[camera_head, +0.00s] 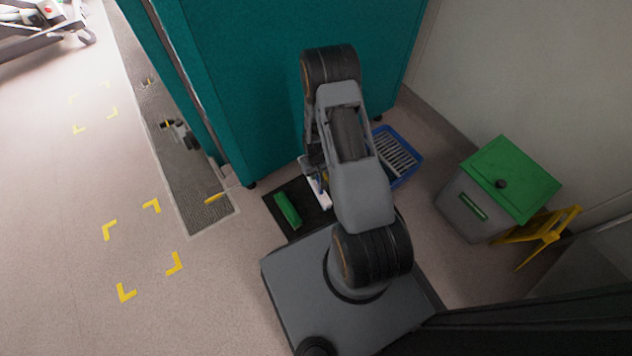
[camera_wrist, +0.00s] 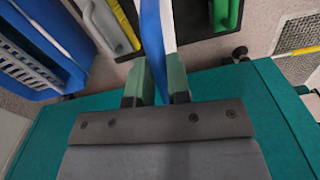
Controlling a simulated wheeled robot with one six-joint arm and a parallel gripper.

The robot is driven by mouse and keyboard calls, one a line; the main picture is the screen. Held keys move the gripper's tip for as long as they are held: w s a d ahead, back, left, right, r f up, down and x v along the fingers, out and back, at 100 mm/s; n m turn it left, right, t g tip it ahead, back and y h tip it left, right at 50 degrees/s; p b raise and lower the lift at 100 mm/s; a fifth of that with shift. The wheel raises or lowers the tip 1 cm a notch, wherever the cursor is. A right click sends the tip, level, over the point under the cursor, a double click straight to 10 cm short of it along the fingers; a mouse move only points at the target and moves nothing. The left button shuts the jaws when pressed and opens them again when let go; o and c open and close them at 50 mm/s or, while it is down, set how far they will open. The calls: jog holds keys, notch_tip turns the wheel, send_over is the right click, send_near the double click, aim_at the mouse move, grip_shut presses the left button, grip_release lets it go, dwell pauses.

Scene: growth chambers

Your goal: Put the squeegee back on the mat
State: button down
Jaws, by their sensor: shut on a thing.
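My gripper (camera_wrist: 158,72) is shut on the long blue squeegee (camera_wrist: 153,32), which runs between the two green fingers and out of the top of the wrist view. In the head view my arm hides most of the gripper and the squeegee. The dark mat (camera_head: 306,211) lies on the floor in front of my base, by the teal cabinet. In the wrist view part of the mat (camera_wrist: 193,24) shows behind the squeegee. I cannot tell whether the squeegee touches it.
A green item (camera_head: 287,209) and a white item (camera_head: 319,193) lie on the mat. A blue crate (camera_head: 409,177) with a pale slatted inside stands to the right. The teal cabinet (camera_head: 245,90) rises behind. A green-lidded grey bin (camera_head: 468,212) stands further right.

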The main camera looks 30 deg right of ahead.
jog(key=shift+n, duration=0.5)
jog(key=f, duration=0.1)
jog(key=w+f, duration=0.1)
jog(key=f, duration=0.1)
jog(key=d+f+b, duration=0.1)
jog(key=f, duration=0.1)
jog(key=shift+w+f, duration=0.15)
jog(key=shift+f, duration=0.05)
jog(key=shift+w+d+f, duration=0.15)
jog(key=shift+w+f, duration=0.15)
notch_tip(320, 180, down, 10)
jog(key=b, duration=0.5)
jog(key=shift+r, duration=0.15)
jog(key=c, duration=1)
grip_release()
